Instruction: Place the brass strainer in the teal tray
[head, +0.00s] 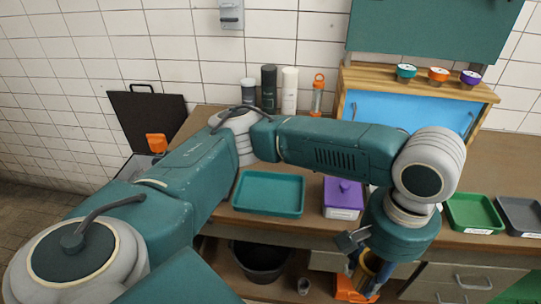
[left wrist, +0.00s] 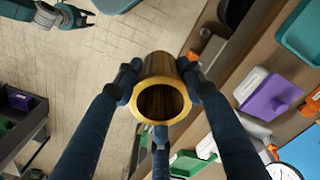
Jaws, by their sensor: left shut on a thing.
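My left gripper (head: 368,268) is shut on the brass strainer (left wrist: 160,92). In the left wrist view the strainer is a hollow, gold-rimmed cylinder with its open end facing the camera, its sides between the fingers. In the head view only a small part of the strainer (head: 372,262) shows beneath my wrist, in front of the bench edge. The empty teal tray (head: 268,192) lies on the bench, left of and beyond the gripper. A corner of it also shows in the left wrist view (left wrist: 302,32). Part of my right gripper (left wrist: 62,16) appears at that view's top left; its jaws are unclear.
A purple-and-white box (head: 343,197) stands right of the teal tray. A green tray (head: 472,212) and a grey tray (head: 521,216) lie farther right. Bottles (head: 269,88) stand at the back. A black bucket (head: 260,262) and an orange object (head: 352,290) are below the bench top.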

